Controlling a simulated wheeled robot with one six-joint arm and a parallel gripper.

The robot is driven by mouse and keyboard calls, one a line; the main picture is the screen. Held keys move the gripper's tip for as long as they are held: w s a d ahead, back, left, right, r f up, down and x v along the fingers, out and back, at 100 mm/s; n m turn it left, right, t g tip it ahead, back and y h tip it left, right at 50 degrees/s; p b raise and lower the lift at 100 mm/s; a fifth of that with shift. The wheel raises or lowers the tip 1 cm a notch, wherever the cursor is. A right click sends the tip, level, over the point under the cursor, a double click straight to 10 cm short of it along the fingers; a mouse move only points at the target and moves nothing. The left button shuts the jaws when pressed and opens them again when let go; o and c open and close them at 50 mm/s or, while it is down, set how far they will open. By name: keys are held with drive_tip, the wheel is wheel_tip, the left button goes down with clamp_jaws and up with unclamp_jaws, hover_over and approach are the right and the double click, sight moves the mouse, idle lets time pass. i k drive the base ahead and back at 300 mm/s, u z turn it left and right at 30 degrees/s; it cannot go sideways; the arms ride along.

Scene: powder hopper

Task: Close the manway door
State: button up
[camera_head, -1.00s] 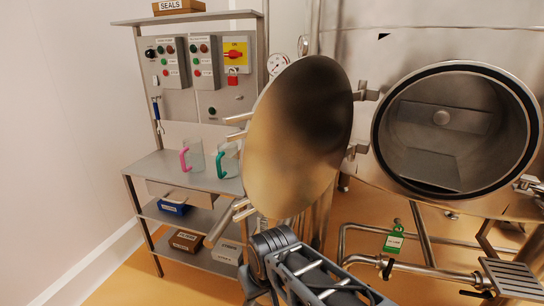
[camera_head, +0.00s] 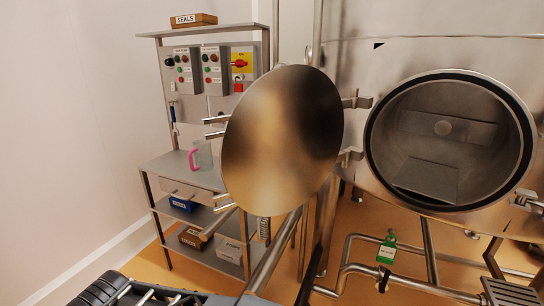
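The round steel manway door (camera_head: 283,140) stands wide open to the left of the manway opening (camera_head: 450,140), with its smooth face towards me. Hinge brackets (camera_head: 357,101) join it to the vessel at the opening's left side. Short metal bars (camera_head: 215,121) stick out past the door's left edge. Part of my arm (camera_head: 170,292) shows along the bottom edge, below the door. My gripper's fingers cannot be made out in this view.
Behind the door on the left stands a steel shelf unit (camera_head: 180,167) with control boxes (camera_head: 187,70), a pink-handled jug (camera_head: 200,157) and a SEALS box (camera_head: 193,20). Floor before the left wall is clear.

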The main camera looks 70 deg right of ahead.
sight(281, 138)
drive_tip(key=u, duration=0.05)
drive_tip(key=i, duration=1.6)
drive_tip(key=z, duration=1.4)
drive_tip(key=i, duration=0.65)
drive_tip(key=z, duration=1.7)
